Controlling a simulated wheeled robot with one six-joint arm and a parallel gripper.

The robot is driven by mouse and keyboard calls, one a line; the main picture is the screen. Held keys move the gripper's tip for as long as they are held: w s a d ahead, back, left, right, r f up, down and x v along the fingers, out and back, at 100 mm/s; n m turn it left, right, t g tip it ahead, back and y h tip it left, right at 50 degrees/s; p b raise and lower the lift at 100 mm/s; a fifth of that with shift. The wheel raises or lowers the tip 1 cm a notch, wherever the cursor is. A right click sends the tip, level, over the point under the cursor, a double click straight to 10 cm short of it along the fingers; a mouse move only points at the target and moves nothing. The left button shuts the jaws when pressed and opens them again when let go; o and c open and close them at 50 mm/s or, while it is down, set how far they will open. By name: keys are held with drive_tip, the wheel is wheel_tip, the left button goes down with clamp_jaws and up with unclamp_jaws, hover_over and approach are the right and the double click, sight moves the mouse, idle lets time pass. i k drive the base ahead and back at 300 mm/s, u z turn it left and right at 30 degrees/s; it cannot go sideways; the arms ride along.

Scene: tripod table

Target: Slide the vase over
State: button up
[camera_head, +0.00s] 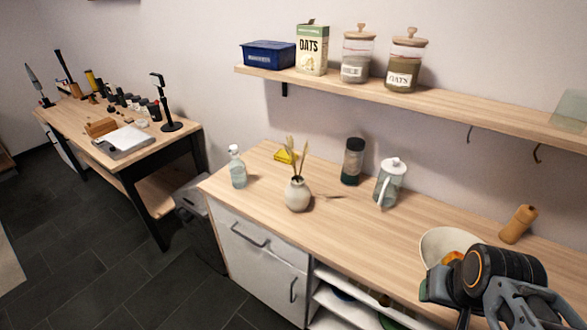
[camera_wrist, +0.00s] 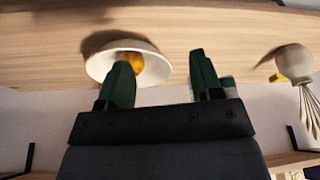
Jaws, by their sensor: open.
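The vase (camera_head: 298,195) is a small, round, pale pot with dried stalks in it. It stands upright on the wooden counter (camera_head: 340,228), left of its middle. In the wrist view the vase (camera_wrist: 294,62) shows at the right edge, with its stalks pointing down the picture. My gripper (camera_wrist: 160,75) is open, with its two dark green fingers apart and nothing between them. It is well to the right of the vase in the head view, near the white bowl, and not touching the vase.
The white bowl (camera_head: 440,243) holds something orange, close to my gripper. A glass pitcher (camera_head: 390,183) and a dark jar (camera_head: 352,161) stand right of the vase. A clear bottle (camera_head: 237,168) and a yellow item (camera_head: 287,156) are to its left. A shelf (camera_head: 400,102) overhangs the back.

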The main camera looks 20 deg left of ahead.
sight(297, 193)
drive_tip(key=u, duration=0.55)
drive_tip(key=k, duration=1.25)
drive_tip(key=u, duration=1)
drive_tip(key=i, duration=2.1)
drive_tip(key=z, duration=0.5)
